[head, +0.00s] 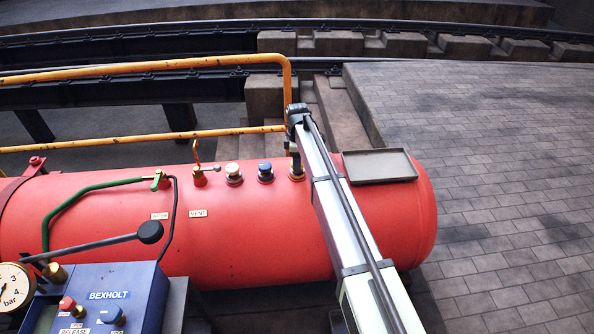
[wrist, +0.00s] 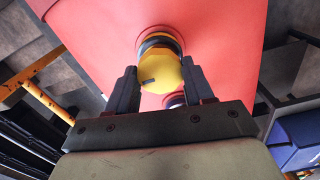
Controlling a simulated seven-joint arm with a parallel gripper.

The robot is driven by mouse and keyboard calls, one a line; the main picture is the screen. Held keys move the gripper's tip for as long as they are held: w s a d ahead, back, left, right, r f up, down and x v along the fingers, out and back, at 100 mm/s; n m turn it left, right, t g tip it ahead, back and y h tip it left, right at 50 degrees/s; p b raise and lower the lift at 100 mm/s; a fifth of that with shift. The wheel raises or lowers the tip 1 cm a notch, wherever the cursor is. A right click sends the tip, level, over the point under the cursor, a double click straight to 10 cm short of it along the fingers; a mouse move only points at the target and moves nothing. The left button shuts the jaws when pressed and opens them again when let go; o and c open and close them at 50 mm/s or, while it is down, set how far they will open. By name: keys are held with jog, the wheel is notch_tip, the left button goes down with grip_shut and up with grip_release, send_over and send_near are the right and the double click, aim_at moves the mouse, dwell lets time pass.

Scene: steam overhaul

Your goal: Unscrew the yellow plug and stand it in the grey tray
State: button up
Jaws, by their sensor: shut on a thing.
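The yellow plug (wrist: 160,72) is between the two dark fingers of my gripper (wrist: 163,85) in the wrist view, which are shut on it. A black ring and a brass-coloured collar show behind the plug, against the red tank; I cannot tell how far the plug is threaded in. In the head view my gripper (head: 296,158) points down over the rightmost fitting on top of the tank, and the plug is mostly hidden there. The grey tray (head: 379,165) lies on the tank's right end, just right of my arm, and looks empty.
The red tank (head: 255,240) also carries a white-topped plug (head: 234,172), a blue-topped plug (head: 265,171) and a small valve (head: 199,176), left of my gripper. A yellow rail (head: 200,62) runs behind. A blue control box (head: 105,290) and black-knobbed lever (head: 149,232) stand front left.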

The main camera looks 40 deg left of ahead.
jog(key=shift+r, duration=1.2)
jog(key=shift+r, duration=1.9)
jog(key=w+d, duration=2.1)
jog(key=shift+a+f, duration=0.1)
jog(key=shift+f, duration=0.05)
jog(key=shift+f, duration=2.45)
jog(key=shift+f, duration=0.35)
